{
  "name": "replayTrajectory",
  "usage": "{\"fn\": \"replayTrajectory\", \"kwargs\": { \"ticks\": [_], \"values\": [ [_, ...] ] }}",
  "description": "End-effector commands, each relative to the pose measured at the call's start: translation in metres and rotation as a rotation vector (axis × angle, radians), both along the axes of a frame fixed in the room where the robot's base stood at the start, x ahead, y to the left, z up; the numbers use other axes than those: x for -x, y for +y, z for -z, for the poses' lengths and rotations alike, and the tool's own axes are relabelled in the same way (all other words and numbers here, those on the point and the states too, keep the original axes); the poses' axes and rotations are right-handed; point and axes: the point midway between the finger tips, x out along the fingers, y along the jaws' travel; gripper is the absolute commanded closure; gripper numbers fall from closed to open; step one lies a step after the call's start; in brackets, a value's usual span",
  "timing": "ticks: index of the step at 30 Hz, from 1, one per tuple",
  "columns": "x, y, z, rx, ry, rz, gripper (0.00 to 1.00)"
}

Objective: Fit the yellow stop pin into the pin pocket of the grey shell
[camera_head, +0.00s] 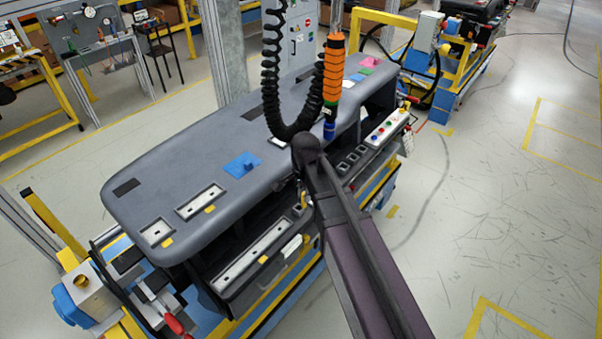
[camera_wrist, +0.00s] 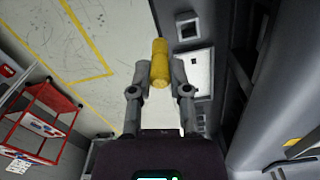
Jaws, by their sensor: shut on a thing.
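The yellow stop pin (camera_wrist: 159,62) is a short cylinder held between the two fingertips of my gripper (camera_wrist: 159,75) in the wrist view. The fingers are closed on its sides, and its far end sticks out past the tips. The grey shell (camera_head: 265,125) is the long dashboard body in the head view; part of it also shows along the right of the wrist view (camera_wrist: 262,125). A light plate with a dark opening (camera_wrist: 196,73) lies just right of the pin. I cannot tell which opening is the pin pocket. My arm hides the gripper's surroundings in the head view.
A black coiled hose (camera_head: 270,75) and an orange-gripped tool (camera_head: 333,70) hang above the shell near my arm. A blue piece (camera_head: 242,165) lies on the shell's top. A red cart (camera_wrist: 45,120) stands at left in the wrist view. The floor at right is clear.

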Motion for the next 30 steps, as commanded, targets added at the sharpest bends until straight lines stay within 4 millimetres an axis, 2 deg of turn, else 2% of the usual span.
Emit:
{"fn": "replayTrajectory", "kwargs": {
  "ticks": [1, 7, 22, 30],
  "values": [
    [-0.016, 0.007, -0.011, 0.0, 0.0, -0.003, 1.0],
    [-0.037, 0.018, -0.019, -0.001, -0.001, -0.01, 1.0],
    [-0.038, 0.018, -0.018, 0.0, 0.0, -0.01, 1.0],
    [-0.037, 0.018, -0.008, 0.0, 0.0, -0.01, 1.0]
  ]
}}
